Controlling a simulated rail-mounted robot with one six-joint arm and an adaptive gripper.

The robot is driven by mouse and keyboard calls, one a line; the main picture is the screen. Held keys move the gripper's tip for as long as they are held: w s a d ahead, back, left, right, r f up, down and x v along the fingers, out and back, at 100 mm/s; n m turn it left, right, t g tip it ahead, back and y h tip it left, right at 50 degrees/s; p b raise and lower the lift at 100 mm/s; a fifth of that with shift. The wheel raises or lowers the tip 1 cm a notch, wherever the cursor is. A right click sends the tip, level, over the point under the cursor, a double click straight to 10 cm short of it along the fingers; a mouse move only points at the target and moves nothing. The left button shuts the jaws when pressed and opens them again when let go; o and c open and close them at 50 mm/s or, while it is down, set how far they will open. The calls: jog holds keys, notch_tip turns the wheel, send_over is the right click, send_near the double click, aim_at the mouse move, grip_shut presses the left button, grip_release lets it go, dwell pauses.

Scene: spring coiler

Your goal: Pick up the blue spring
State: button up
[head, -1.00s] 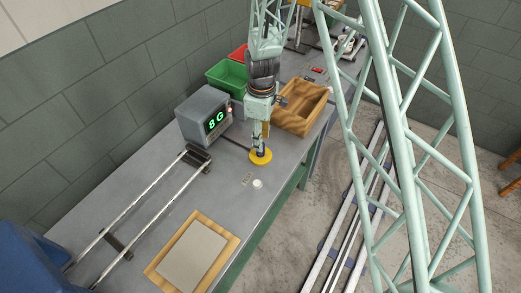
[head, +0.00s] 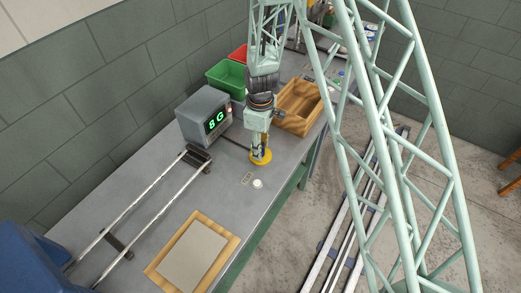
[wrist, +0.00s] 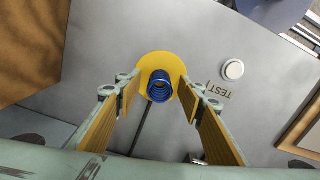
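The blue spring (wrist: 160,85) stands upright on a round yellow disc (wrist: 158,62), seen from above in the wrist view. My gripper (wrist: 157,94) is open, with its two tan-padded fingers on either side of the spring. A gap shows between each finger and the spring. In the head view my gripper (head: 259,152) points down over the yellow disc (head: 261,158), and it mostly hides the spring there.
A white button (head: 257,184) and a TEST label (wrist: 217,90) lie beside the disc. A display box reading 8G (head: 204,116), a green bin (head: 227,77) and a wooden tray (head: 300,106) stand around it. A board (head: 193,254) lies in front on the grey bench.

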jog(key=shift+c, duration=0.3)
jog(key=c, duration=1)
jog(key=shift+o, duration=0.2)
jog(key=shift+r, duration=0.15)
jog(key=shift+r, duration=1.65)
jog(key=s+d, duration=0.3)
jog(key=s, duration=0.4)
jog(key=s+d+r+b, duration=0.1)
jog(key=s+d, duration=0.2)
jog(key=s, duration=0.4)
jog(key=shift+s+r+b, duration=0.2)
jog(key=shift+s+b, duration=0.1)
jog(key=shift+s, duration=0.05)
